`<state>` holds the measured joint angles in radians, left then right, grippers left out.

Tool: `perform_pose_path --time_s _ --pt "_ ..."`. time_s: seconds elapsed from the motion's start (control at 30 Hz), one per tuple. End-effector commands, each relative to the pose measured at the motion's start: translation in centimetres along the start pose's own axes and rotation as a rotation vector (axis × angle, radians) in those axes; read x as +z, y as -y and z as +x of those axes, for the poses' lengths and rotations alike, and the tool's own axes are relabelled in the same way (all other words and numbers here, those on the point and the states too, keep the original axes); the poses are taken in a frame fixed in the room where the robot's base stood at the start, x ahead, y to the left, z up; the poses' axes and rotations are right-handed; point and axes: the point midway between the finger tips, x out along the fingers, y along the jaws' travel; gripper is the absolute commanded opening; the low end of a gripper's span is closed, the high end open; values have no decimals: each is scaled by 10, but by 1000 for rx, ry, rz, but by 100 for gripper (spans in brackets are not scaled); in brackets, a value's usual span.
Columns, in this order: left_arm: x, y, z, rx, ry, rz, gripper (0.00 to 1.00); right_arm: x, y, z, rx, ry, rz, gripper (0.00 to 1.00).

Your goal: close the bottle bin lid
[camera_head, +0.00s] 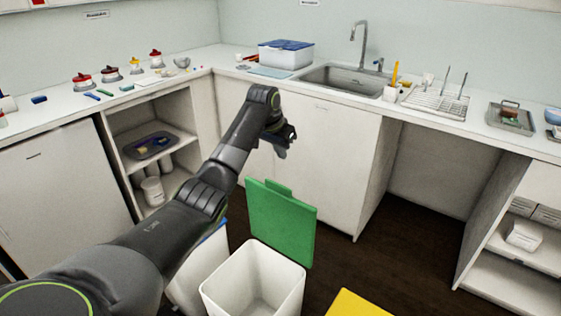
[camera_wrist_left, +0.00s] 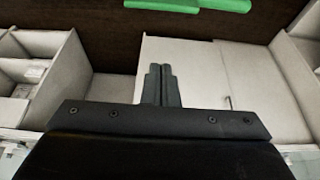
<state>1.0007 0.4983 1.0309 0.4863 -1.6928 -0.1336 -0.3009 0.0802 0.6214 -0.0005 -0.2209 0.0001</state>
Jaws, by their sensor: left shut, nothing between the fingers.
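A white bin (camera_head: 232,286) stands open on the floor at the bottom centre of the head view, and its inside looks empty. Its green lid (camera_head: 282,222) is raised nearly upright at the bin's far edge. My left gripper (camera_head: 283,152) is above and beyond the lid, apart from it, with its fingers pointing down. In the left wrist view the fingertips (camera_wrist_left: 161,68) are together with nothing between them. Part of the green lid (camera_wrist_left: 222,4) shows at the top edge of that view. My right gripper is not in view.
A blue-lidded bin (camera_head: 215,235) stands left of the open bin, partly hidden by my arm. A yellow lid (camera_head: 355,303) shows at the bottom edge. White cabinets and a counter (camera_head: 330,92) with a sink are behind. Dark floor (camera_head: 385,255) is clear to the right.

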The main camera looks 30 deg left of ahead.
Motion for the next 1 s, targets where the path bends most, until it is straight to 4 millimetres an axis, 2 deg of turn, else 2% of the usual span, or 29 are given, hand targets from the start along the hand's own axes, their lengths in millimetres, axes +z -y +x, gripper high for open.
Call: perform_pose_path --time_s 0.3,0.6,0.77,1.0 --pt "1 -1 55 1 3 -1 0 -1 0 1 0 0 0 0" --pt "1 -1 97 1 2 0 0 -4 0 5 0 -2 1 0" --pt "13 0 88 -2 -2 0 0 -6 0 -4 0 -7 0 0" --pt "30 0 83 -2 0 0 0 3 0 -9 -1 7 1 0"
